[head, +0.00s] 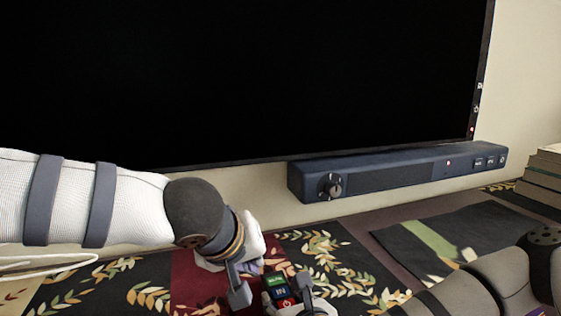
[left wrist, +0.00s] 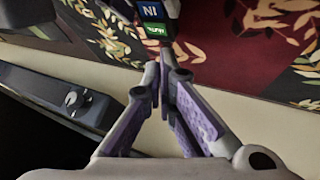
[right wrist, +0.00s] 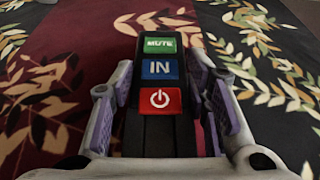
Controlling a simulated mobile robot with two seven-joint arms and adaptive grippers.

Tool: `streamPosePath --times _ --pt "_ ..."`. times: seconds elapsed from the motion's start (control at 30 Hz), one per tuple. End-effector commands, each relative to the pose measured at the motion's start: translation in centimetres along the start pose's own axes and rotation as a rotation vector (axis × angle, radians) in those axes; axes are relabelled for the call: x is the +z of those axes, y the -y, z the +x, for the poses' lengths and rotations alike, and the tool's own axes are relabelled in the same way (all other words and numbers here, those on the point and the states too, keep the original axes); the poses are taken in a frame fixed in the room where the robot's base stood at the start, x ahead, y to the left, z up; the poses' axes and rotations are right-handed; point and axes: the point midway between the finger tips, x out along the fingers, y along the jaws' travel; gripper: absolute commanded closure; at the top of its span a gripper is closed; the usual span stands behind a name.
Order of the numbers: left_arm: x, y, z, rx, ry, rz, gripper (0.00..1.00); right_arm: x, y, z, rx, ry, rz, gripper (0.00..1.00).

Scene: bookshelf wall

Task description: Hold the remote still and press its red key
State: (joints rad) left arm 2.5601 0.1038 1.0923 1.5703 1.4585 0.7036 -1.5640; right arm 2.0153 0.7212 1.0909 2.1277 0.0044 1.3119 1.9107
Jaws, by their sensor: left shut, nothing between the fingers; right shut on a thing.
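The remote (right wrist: 160,125) is dark, with a green MUTE key (right wrist: 160,43), a blue IN key (right wrist: 160,68) and a red power key (right wrist: 160,100) in a row. My right gripper (right wrist: 165,85) is shut on the remote's two sides, leaving the keys uncovered. In the head view the remote's keys (head: 281,291) show near the bottom edge, partly framed by the right fingers. My left gripper (head: 246,283) is shut and empty, just left of the remote. In the left wrist view its closed fingertips (left wrist: 167,55) are near the MUTE key (left wrist: 153,38); contact cannot be told. The red key is outside that view.
A black screen (head: 240,70) fills the back. A dark blue speaker bar (head: 395,172) with a knob stands below it. Leaf-patterned cloth (head: 325,255) covers the surface under the grippers. A stack of books (head: 543,175) is at the right, a white cable (head: 45,262) at the left.

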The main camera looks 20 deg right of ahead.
Motion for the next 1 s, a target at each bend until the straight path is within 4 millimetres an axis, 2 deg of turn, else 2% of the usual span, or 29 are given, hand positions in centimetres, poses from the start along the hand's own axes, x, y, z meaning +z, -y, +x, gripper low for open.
streamPosePath --times 0.03,0.1,0.23,0.37,0.7,1.0 --pt "-0.2 -1.8 -0.2 0.049 0.006 -0.028 1.0 -0.1 0.0 0.0 0.0 -0.003 0.0 0.9" --pt "-0.3 -3.8 -0.6 0.108 0.014 -0.06 1.0 -0.1 0.0 0.0 0.0 -0.003 0.0 0.9" --pt "-0.5 -5.6 -0.9 0.162 0.021 -0.09 1.0 -0.1 0.0 0.0 0.0 -0.003 0.0 0.9" --pt "0.2 -5.4 0.0 0.168 0.023 -0.094 1.0 -0.1 0.0 0.0 0.0 -0.003 0.0 0.9" --pt "3.5 -3.4 4.4 0.165 0.023 -0.092 1.0 -0.1 0.0 0.0 0.0 -0.003 0.0 0.9" --pt "4.4 -2.8 5.6 0.166 0.021 -0.092 1.0 -0.1 0.0 0.0 0.001 -0.003 0.0 0.9"
